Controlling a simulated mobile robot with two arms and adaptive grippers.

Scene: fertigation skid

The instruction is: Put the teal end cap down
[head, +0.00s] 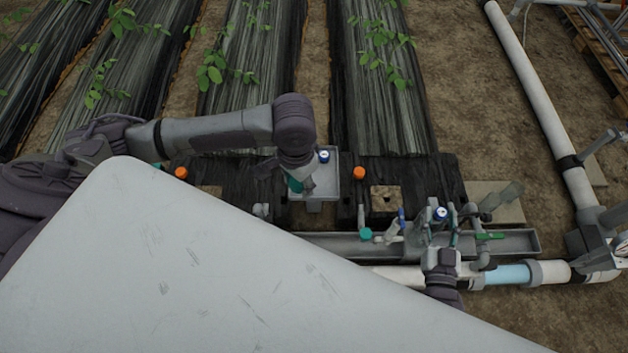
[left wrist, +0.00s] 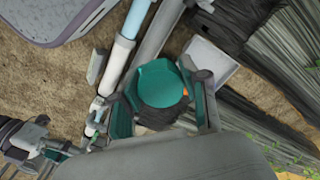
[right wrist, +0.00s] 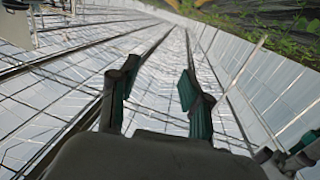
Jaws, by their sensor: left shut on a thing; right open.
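The teal end cap (left wrist: 162,83) is held between the fingers of my left gripper (left wrist: 160,95) in the left wrist view. In the head view my left gripper (head: 305,187) points down over the grey tray (head: 331,184), and a bit of teal shows at its fingers. I cannot tell how high the cap is above the tray. The tray also shows in the left wrist view (left wrist: 214,57), beyond the gripper. My right gripper (right wrist: 155,90) is open and empty, with bare fingers apart. In the head view it is small among the fittings.
A blue-and-white cap (head: 324,156) is at the tray's back. Orange caps (head: 181,173) (head: 359,173) stand on the dark strip. A long grey trough (head: 340,243) with several fittings and a teal piece (head: 365,234) lies in front, beside a white pipe (head: 400,276).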

